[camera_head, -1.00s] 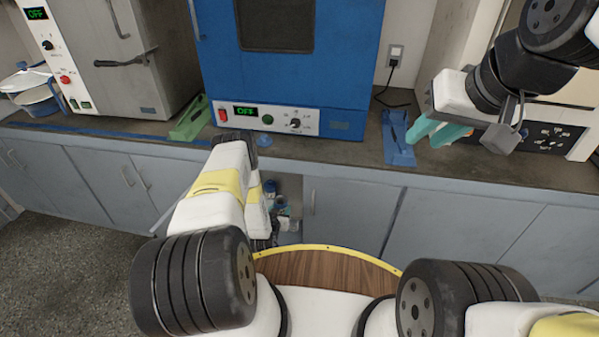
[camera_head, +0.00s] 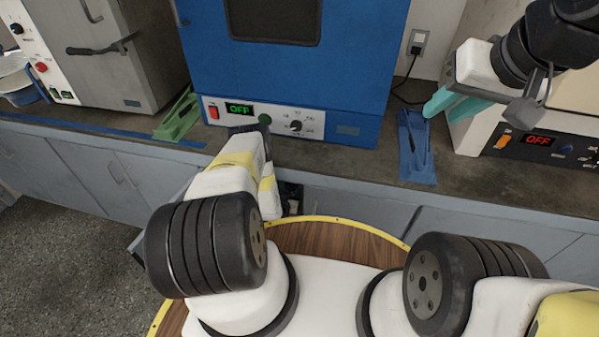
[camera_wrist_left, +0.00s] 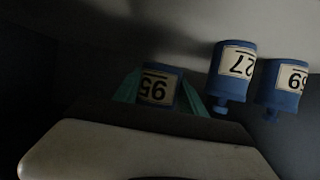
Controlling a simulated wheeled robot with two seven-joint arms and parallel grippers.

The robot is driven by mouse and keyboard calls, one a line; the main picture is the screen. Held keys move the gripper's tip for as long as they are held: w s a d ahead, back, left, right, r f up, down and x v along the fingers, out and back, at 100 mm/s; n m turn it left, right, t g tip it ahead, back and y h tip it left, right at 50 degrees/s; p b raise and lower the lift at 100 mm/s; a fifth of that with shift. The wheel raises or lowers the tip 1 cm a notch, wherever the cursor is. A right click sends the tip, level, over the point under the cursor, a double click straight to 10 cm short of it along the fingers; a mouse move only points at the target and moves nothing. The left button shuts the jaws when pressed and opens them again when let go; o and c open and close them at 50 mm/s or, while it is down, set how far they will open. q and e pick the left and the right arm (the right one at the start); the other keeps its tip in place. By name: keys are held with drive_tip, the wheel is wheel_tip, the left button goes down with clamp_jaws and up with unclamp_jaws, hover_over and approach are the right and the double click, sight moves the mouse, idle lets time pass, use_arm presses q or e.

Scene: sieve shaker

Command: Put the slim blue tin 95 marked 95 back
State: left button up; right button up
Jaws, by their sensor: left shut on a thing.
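The slim blue tin 95 (camera_wrist_left: 158,88) shows in the left wrist view, its label upside down. My left gripper (camera_wrist_left: 158,96) is shut on it, with a teal finger on either side. Two other blue tins hang in the picture to its right, one marked 27 (camera_wrist_left: 233,72) and one that seems to read 69 (camera_wrist_left: 283,86). In the head view my left arm reaches down to the counter front, and its gripper and the tin are hidden. My right gripper (camera_head: 455,107) is open and empty over the counter at the right.
A blue oven (camera_head: 290,80) stands on the counter, with a grey oven (camera_head: 130,75) to its left. A green stand (camera_head: 178,118) and a blue stand (camera_head: 414,150) flank the blue oven. A dark cabinet opening (camera_head: 290,197) shows beside my left arm.

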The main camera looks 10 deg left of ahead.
use_arm(q)
drive_tip(key=shift+f, duration=2.55)
drive_tip(key=o, duration=1.4)
drive_tip(key=shift+f, duration=0.15)
drive_tip(key=shift+r, duration=0.25)
drive_tip(key=v, duration=1.2)
drive_tip(key=shift+f, duration=0.1)
